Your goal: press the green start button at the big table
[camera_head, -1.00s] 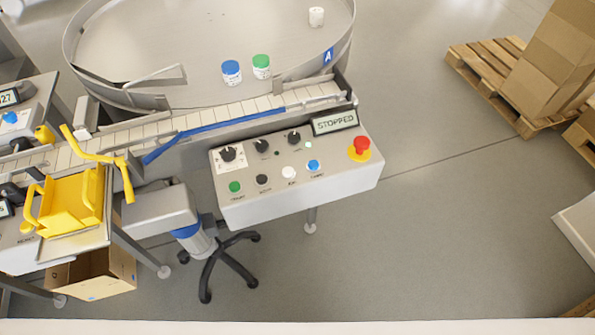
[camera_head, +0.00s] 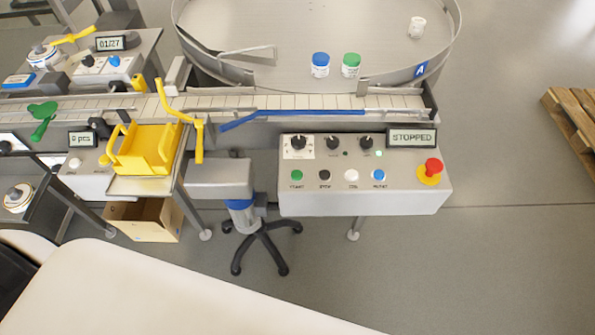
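The green start button (camera_head: 296,175) is at the left of the lower row on a grey control panel (camera_head: 330,204). The panel is fixed at the front of the big round table (camera_head: 300,97). A black, a white and a blue button sit to its right, and a red mushroom button (camera_head: 432,166) on yellow stands at the far right. The panel's display (camera_head: 411,138) reads STOPPED. Neither of my grippers is in view.
A conveyor (camera_head: 270,103) runs left from the table. A stool (camera_head: 243,208) stands left of the panel, beside a yellow bin (camera_head: 145,150) and a cardboard box (camera_head: 147,219). A pallet (camera_head: 575,125) lies at the right. The floor before the panel is clear.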

